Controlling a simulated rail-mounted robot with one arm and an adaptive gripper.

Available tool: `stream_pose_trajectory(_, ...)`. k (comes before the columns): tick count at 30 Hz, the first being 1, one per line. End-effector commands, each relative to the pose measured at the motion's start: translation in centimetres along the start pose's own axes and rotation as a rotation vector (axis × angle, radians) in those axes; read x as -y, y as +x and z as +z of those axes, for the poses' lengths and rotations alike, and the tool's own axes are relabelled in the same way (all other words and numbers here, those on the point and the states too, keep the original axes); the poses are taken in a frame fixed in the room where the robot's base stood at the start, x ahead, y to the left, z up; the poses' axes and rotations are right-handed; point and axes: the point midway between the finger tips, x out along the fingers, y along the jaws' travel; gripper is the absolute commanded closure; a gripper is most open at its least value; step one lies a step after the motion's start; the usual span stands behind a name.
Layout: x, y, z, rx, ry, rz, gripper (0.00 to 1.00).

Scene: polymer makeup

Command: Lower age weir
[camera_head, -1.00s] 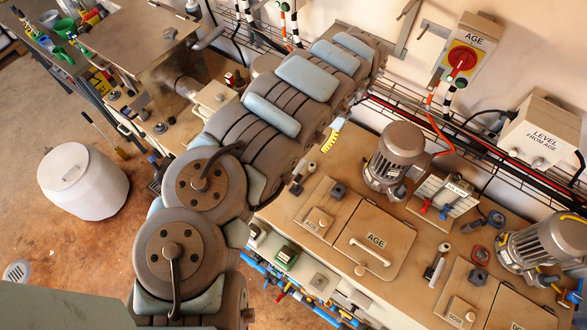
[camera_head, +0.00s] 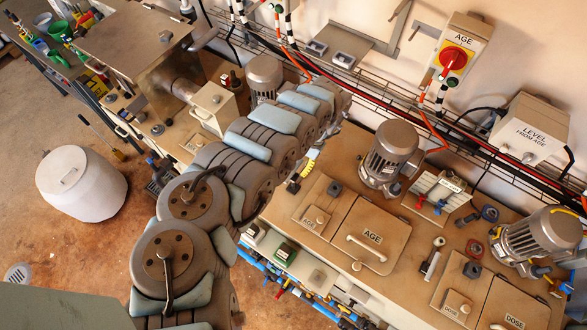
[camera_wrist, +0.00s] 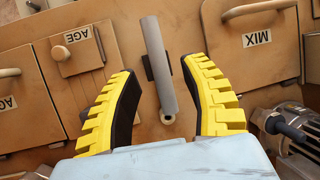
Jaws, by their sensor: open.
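In the wrist view, a grey cylindrical handle (camera_wrist: 158,65) on a dark mount stands between the AGE and MIX lids, with a small ring-shaped fitting (camera_wrist: 167,118) by its near end. No label shows on it. My gripper (camera_wrist: 160,92) is open, its yellow ribbed fingers either side of the handle with gaps; contact does not show. In the head view, my gripper (camera_head: 302,171) is partly hidden behind my arm, by the left edge of the AGE lids. Another handle with a pale grip (camera_head: 431,263) stands between the AGE and DOSE lids.
The large AGE lid (camera_head: 371,237) and small AGE lid (camera_head: 315,217) lie right of my gripper. A motor (camera_head: 390,155) rises behind them. In the wrist view, the MIX lid (camera_wrist: 270,60) has a raised handle, and a motor (camera_wrist: 300,125) stands at lower right.

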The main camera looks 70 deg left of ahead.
Motion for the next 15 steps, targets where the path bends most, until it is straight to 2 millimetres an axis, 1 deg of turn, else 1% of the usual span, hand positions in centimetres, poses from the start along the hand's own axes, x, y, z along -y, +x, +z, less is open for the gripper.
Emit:
stream_pose_trajectory(7, 0.0, 2.0, 0.1, 0.001, 0.0, 0.0, 0.55)
stream_pose_trajectory(15, 0.0, 2.7, 0.0, 0.001, 0.001, -0.001, 0.55)
